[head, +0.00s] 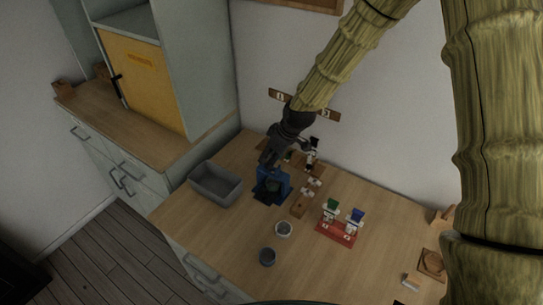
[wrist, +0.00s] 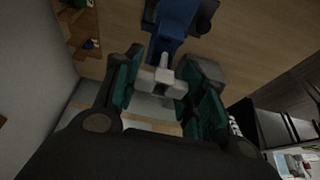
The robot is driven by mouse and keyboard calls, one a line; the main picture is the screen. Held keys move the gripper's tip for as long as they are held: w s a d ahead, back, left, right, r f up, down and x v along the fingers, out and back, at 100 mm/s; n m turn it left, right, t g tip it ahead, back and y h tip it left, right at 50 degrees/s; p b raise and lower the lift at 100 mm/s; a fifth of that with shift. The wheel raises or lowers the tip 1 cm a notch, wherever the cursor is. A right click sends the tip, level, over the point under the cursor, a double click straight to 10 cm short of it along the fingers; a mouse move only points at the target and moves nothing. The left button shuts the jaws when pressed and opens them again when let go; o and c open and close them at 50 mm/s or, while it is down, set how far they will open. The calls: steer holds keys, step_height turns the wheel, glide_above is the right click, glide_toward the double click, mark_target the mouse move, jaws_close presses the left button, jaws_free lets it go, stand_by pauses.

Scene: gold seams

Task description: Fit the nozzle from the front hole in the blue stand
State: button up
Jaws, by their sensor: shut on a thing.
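My gripper (head: 270,160) is at the blue stand (head: 272,183), just above its upper part in the head view. In the wrist view my gripper (wrist: 162,88) is shut on a pale grey nozzle (wrist: 161,77), which sits between the two teal-padded fingers. The nozzle's narrow tip points toward the blue stand (wrist: 174,28). Tip and stand overlap in the picture, and I cannot tell whether they touch. The head view does not show the held nozzle clearly. A wooden block (head: 299,208) with small white pieces stands just right of the blue stand.
A grey bin (head: 203,194) stands left of the blue stand. A red rack (head: 335,235) with green-topped and blue-topped white items is to the right. The front right tabletop is mostly clear.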

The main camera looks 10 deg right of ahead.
mark_target(271, 171)
steer(key=shift+f+b, duration=1.65)
steer(key=shift+f, duration=1.65)
stand_by(1.5)
steer(key=o, duration=0.8)
steer(key=shift+r, duration=0.1)
steer(key=shift+p+v, duration=1.6)
steer(key=shift+v, duration=0.85)
steer(key=v, duration=1.2)
